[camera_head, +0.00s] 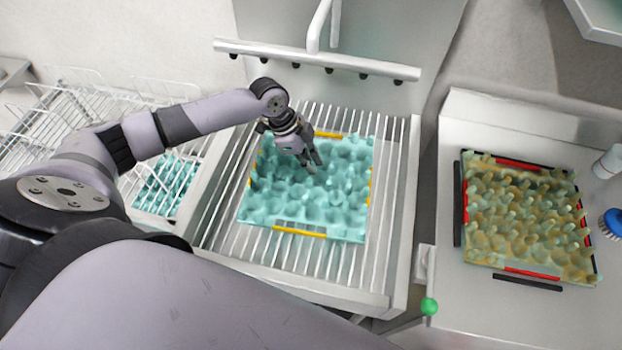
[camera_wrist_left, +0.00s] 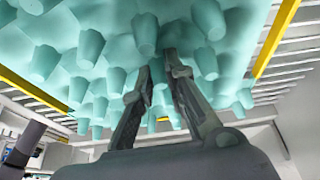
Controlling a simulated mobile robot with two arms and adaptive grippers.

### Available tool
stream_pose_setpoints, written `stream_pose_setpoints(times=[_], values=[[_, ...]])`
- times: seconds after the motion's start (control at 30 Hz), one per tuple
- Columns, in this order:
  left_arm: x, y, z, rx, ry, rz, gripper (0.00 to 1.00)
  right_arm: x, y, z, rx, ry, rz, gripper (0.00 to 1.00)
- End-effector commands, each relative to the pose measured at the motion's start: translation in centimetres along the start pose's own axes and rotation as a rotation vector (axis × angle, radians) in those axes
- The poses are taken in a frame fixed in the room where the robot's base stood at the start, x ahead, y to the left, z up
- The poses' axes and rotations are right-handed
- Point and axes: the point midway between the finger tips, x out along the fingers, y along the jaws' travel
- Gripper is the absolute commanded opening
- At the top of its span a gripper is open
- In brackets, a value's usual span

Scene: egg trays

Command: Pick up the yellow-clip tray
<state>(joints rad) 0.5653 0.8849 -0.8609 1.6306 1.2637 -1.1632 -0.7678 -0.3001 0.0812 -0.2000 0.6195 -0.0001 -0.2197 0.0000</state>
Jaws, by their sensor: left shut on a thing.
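The teal egg tray with yellow clips (camera_head: 330,215) is over the metal rack in the middle of the head view. Yellow clips show along its edges. My left gripper (camera_head: 312,166) reaches over the tray from the upper left, with its fingers down among the tray's bumps. In the left wrist view the tray (camera_wrist_left: 110,50) fills the top, and my left gripper (camera_wrist_left: 161,66) is shut on part of its bumpy surface. The exact spot of contact is partly hidden by the fingers. I cannot tell whether the tray is clear of the rack. My right gripper is not in view.
A dirty tray with red clips (camera_head: 520,225) lies on the right counter. A blue brush (camera_head: 612,222) and a white container (camera_head: 608,162) are near it. A wire basket (camera_head: 60,130) and another teal tray (camera_head: 165,190) are at left. A spray bar (camera_head: 320,60) spans behind the rack.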

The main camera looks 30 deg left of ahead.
Motion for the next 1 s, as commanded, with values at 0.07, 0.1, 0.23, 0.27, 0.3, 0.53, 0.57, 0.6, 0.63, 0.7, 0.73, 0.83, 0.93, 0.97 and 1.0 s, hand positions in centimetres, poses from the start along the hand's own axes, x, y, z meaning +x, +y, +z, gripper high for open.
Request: stream_pose_setpoints(times=[0.07,0.1,0.23,0.27,0.3,0.53,0.57,0.6,0.63,0.7,0.73,0.83,0.93,0.97,1.0], values=[[0.0,0.0,0.0,0.0,0.0,0.0,0.0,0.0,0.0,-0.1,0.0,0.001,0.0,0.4],[0.0,0.0,0.0,0.0,0.0,0.0,0.0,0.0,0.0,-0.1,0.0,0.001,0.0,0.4],[0.0,0.0,0.0,0.0,0.0,0.0,0.0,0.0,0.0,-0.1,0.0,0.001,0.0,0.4],[-0.1,0.0,0.0,0.0,0.001,-0.001,0.0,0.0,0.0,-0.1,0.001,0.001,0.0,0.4],[-0.1,-0.1,-0.1,0.0,0.001,-0.001,0.0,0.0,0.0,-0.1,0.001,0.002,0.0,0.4],[-0.2,-0.1,-0.1,0.001,0.001,-0.002,0.0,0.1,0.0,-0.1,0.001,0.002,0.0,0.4],[-0.3,-0.1,-0.1,0.001,0.002,-0.002,0.0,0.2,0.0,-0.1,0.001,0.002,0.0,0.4],[-0.5,-0.1,-0.2,0.001,0.002,-0.003,0.0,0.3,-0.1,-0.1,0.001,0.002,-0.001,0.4],[-0.6,-0.1,-0.3,0.001,0.003,-0.003,0.0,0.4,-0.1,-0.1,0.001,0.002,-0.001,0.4],[-1.2,-0.1,-0.6,0.002,0.003,-0.003,0.0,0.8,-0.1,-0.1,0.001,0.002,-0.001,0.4],[-1.5,-0.1,-0.7,0.002,0.003,-0.004,0.0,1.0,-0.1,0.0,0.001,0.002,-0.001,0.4],[-3.0,-0.2,-1.3,0.004,0.003,-0.007,0.0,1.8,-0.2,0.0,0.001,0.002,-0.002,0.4],[-3.1,1.9,-1.1,0.004,-0.002,0.002,0.0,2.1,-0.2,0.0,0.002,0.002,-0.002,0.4],[-3.1,2.4,-1.0,0.004,-0.001,0.002,0.0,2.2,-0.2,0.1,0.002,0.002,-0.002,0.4],[-3.1,3.3,-1.0,0.004,-0.001,0.002,0.0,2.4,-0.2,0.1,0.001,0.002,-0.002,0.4]])
